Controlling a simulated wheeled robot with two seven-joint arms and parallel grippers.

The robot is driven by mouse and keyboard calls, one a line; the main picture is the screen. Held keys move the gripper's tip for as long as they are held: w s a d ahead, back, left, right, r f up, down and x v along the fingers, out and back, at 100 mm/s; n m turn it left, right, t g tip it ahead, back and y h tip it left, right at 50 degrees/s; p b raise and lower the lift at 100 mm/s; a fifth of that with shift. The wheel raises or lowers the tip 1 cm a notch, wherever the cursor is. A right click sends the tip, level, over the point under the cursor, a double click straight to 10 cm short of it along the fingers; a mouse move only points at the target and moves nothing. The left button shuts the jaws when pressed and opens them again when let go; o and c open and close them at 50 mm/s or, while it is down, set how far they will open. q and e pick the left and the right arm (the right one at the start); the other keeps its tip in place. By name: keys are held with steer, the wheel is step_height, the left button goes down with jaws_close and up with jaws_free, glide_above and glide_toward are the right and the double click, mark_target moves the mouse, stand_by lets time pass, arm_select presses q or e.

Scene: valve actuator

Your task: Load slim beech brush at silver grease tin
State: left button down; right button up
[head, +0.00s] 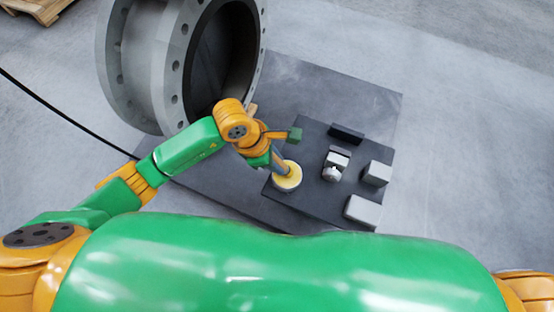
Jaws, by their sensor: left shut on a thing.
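The silver grease tin (288,184) stands near the left edge of the dark tray, with yellow grease showing inside. My left gripper (276,149) is just up and left of the tin and is shut on the slim beech brush (280,164). Only the brush's lower part shows, pointing down to the grease at the tin's mouth. The gripper and wrist hide most of the handle. I cannot tell how deep the tip sits in the grease. My right gripper is out of view.
The dark tray (312,203) also holds a black block (347,133), a grey-white fitting (334,166) and two pale blocks (376,173) (363,211). A large flanged valve body (143,65) stands behind my left arm. A black cable (70,120) crosses the floor at left.

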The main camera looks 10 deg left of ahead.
mark_target(277, 157)
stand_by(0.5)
arm_select(q)
step_height(277, 157, up, 7)
steer(key=p, duration=0.5)
steer(key=shift+p, duration=0.35)
